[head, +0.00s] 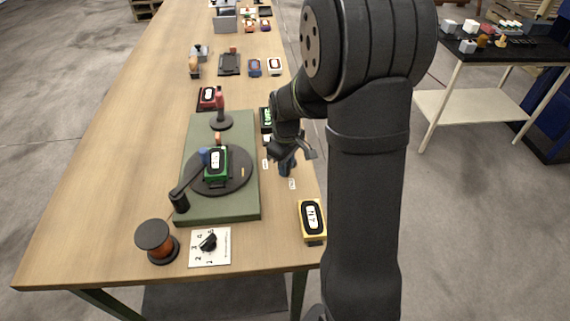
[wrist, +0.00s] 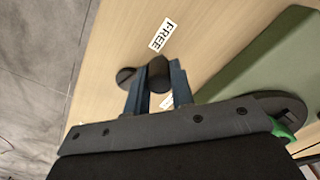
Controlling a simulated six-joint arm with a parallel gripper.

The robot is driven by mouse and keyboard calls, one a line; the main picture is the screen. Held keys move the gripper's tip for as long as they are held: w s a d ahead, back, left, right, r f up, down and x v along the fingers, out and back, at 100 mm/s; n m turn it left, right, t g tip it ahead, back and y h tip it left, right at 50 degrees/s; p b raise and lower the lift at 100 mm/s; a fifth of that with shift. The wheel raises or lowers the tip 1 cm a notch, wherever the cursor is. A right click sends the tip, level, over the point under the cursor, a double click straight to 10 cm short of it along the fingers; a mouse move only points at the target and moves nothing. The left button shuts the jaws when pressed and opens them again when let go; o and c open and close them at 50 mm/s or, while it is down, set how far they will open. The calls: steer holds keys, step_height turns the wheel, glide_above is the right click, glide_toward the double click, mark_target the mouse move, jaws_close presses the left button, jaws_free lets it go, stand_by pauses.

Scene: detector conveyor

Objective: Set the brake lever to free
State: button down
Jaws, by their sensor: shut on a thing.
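My gripper (head: 287,168) points down at the table's right edge, beside the green platform. In the wrist view its two blue fingers (wrist: 164,72) are shut on the dark brake lever (wrist: 158,76). A round dark end of the lever (wrist: 125,77) shows outside the left finger. A white FREE label (wrist: 163,34) lies on the wood just beyond the fingertips. A second label (wrist: 167,101) is mostly hidden between the fingers. In the head view the gripper covers the lever, and two small labels (head: 265,163) (head: 292,184) lie beside it, too small to read.
The green platform (head: 240,203) carries a dark turntable (head: 240,178) with a green-cased detector (head: 215,164). A yellow detector (head: 312,219) lies nearer on the right edge. A spool (head: 155,238) and a dial plate (head: 222,250) sit at the front. More devices stand farther back.

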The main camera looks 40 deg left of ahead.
stand_by(0.3)
steer(key=c, duration=1.2)
jaws_free()
steer(key=shift+c, duration=0.2)
step_height(320, 180, up, 18)
steer(key=shift+f, duration=0.25)
step_height(320, 180, down, 18)
steer(key=shift+r, duration=0.25)
steer(key=shift+r, duration=0.15)
